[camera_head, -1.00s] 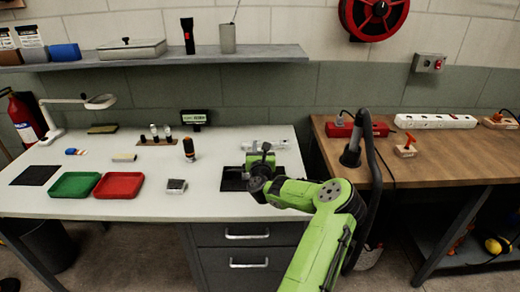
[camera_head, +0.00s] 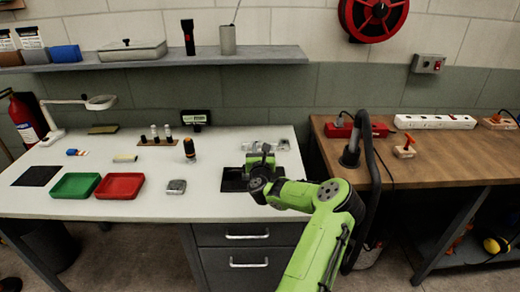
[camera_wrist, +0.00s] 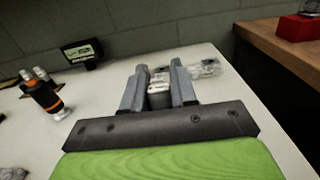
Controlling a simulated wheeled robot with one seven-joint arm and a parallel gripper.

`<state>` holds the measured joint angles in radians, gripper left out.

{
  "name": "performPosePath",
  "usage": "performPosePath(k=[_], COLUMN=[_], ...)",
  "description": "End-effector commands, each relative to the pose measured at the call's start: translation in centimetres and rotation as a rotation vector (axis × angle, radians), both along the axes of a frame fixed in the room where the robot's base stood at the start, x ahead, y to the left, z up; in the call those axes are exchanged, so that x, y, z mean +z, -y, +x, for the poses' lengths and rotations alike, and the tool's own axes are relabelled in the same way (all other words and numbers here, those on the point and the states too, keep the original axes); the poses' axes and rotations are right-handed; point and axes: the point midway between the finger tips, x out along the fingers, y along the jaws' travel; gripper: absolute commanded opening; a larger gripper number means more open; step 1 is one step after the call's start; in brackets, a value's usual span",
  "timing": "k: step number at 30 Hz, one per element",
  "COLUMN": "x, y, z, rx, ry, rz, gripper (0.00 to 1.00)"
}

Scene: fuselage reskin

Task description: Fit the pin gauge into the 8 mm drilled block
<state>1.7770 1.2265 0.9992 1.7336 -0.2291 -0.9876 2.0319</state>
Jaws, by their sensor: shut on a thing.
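My gripper (camera_wrist: 158,75) is shut on a small grey piece (camera_wrist: 159,98) with a pale top. The fingers cover much of it, so I cannot tell whether it is the pin gauge. In the head view my gripper (camera_head: 264,160) is low over the right part of the white bench, beside a dark mat (camera_head: 232,185). A small grey metallic block (camera_head: 176,187) lies on the bench left of the mat; I cannot make out a hole in it. Several small upright cylinders (camera_head: 154,131) stand on a brown base at the back.
A black cylinder with an orange band (camera_head: 189,148) stands mid-bench, also in the wrist view (camera_wrist: 43,95). Green (camera_head: 75,194) and red (camera_head: 119,194) trays lie at left. A small display (camera_head: 195,117) and clear items (camera_wrist: 203,68) are behind. The wooden bench (camera_head: 440,160) is right.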

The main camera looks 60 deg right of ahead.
Motion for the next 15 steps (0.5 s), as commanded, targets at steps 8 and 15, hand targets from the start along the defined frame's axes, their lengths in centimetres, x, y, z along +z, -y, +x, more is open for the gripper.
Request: performPosePath(k=[8,15], x=[-0.17,-0.69], y=[0.01,0.01], z=[-0.01,-0.01], rx=[0.000,0.000], ry=[0.000,0.000], rz=[0.000,0.000], gripper=[0.00,0.00])
